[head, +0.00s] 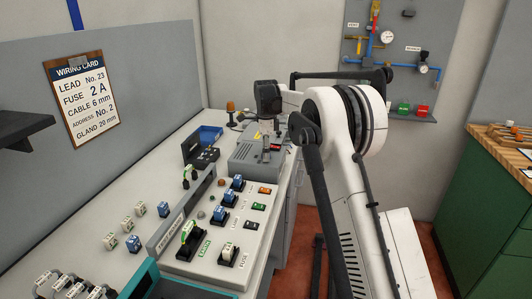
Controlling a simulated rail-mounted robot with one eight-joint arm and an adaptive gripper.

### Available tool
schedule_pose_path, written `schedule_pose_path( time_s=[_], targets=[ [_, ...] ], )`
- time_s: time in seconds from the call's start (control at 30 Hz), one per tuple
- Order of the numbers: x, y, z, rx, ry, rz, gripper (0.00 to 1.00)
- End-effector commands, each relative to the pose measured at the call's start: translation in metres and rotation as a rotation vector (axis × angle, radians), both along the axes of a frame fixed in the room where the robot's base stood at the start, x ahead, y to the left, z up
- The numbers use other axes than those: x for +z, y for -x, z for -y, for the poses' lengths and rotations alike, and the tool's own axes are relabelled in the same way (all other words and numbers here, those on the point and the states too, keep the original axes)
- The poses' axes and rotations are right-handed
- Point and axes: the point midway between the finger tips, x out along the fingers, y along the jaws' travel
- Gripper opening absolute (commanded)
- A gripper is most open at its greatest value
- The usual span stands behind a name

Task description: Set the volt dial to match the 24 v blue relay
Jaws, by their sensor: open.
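Several blue relays show in the head view. One blue relay (237,183) sits upright in the sloped grey panel, with more blue ones below it in the same row. Loose blue relays (163,209) stand on the bench left of the panel. Their voltage markings are too small to read. My gripper (266,152) is open, pointing down over the grey box (248,166) at the bench's far end. I cannot tell whether its fingers touch the box. The volt dial cannot be made out; its setting is not readable.
A dark device (201,154) and a blue bin (208,134) stand left of the grey box. An orange-topped item (231,107) stands behind. A wiring card (84,98) hangs on the partition. A teal-edged tray (178,287) is at the front.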

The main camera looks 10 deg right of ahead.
Motion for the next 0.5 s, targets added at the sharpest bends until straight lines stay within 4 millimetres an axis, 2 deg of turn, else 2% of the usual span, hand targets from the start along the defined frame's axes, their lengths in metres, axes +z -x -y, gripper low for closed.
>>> schedule_pose_path(
  time_s=[0.13, 0.23, 0.5],
  targets=[
    [0.005, 0.000, 0.000, 0.000, 0.000, 0.000, 0.46],
    [0.016, 0.000, 0.000, 0.000, 0.000, 0.000, 0.46],
    [0.068, 0.000, 0.000, 0.000, 0.000, 0.000, 0.46]
  ],
)
